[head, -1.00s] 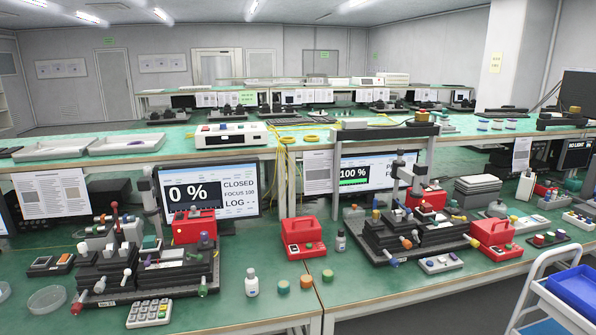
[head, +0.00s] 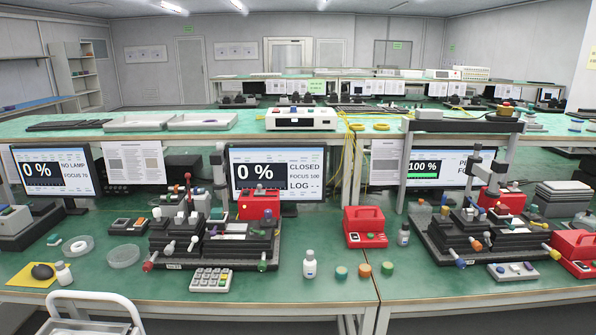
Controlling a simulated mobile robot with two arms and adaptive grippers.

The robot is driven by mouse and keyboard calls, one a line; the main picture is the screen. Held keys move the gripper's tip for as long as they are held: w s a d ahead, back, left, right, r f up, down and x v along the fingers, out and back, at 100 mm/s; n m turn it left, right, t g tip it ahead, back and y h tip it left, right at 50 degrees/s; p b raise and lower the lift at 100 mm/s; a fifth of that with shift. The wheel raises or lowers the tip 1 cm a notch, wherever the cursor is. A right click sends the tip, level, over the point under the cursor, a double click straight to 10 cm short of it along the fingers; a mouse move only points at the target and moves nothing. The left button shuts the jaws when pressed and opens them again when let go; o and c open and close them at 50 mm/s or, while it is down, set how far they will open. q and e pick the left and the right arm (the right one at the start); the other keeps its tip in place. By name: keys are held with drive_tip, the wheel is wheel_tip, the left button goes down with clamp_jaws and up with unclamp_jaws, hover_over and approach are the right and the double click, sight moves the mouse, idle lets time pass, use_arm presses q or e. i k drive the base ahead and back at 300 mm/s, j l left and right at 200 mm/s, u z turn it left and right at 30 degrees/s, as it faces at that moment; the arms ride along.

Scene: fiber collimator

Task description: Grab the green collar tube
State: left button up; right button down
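A short round teal-green piece (head: 341,272), an orange one (head: 364,270) and a darker green one (head: 387,268) stand in a row near the front edge of the green bench (head: 330,294). Which of them, if any, is the green collar tube cannot be told at this size. A white bottle (head: 309,264) stands left of the row. Neither of my grippers shows in the head view.
A black optical stage (head: 215,240) with a keypad (head: 210,280) in front stands left of the bottle. A red case (head: 364,226) stands behind the row. Another stage (head: 485,235) stands right. A white-railed cart (head: 95,310) is at the lower left.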

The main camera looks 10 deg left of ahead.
sight(169, 197)
drive_tip(key=i+j, duration=0.25)
drive_tip(key=i, duration=0.15)
drive_tip(key=i+j, duration=0.25)
drive_tip(key=i+j+u, duration=0.1)
drive_tip(key=i+u, duration=0.15)
drive_tip(key=u, duration=0.15)
drive_tip(key=i+u, duration=0.2)
drive_tip(key=u, duration=0.2)
drive_tip(key=i+u, duration=0.25)
drive_tip(key=u, duration=0.15)
